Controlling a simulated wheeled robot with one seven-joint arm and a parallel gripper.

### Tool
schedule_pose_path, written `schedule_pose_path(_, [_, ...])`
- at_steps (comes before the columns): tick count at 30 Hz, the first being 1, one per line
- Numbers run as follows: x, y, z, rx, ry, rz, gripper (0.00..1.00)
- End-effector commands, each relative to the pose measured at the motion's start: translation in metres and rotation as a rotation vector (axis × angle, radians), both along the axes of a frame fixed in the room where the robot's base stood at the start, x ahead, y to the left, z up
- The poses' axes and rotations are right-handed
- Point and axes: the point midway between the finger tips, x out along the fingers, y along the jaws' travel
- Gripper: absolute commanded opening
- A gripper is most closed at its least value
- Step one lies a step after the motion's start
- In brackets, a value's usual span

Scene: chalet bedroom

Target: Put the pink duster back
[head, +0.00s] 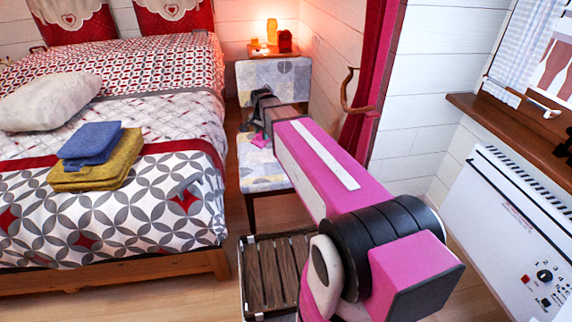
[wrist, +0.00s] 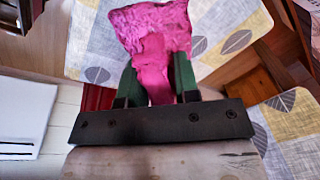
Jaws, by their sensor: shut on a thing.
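The pink duster (wrist: 152,28) is held in my gripper (wrist: 156,68); its handle lies between the two green fingers and its wide head extends beyond them. In the head view the duster (head: 259,140) shows as a small pink patch below my gripper (head: 258,113), over the seat of the leaf-patterned chair (head: 262,177). Whether the duster touches the seat I cannot tell. My arm hides part of the chair.
The bed (head: 150,200) with blue (head: 90,142) and yellow (head: 97,172) folded cloths stands at the left. A slatted wooden piece (head: 272,273) is on the floor in front of the chair. A red curtain (head: 368,85) and a white heater (head: 505,225) are at the right.

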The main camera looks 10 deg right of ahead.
Motion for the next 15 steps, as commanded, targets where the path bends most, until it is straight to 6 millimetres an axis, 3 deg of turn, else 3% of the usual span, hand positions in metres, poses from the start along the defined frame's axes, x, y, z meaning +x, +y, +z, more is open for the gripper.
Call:
schedule_pose_path(3, [-0.02,0.006,-0.022,-0.002,0.088,0.001,0.04])
schedule_pose_path(7, [-0.032,0.008,-0.033,-0.004,0.136,0.001,0.04])
schedule_pose_path(11, [-0.033,0.002,-0.041,-0.004,0.153,0.0,0.04])
schedule_pose_path(15, [-0.024,-0.02,-0.056,-0.004,0.153,-0.003,0.04])
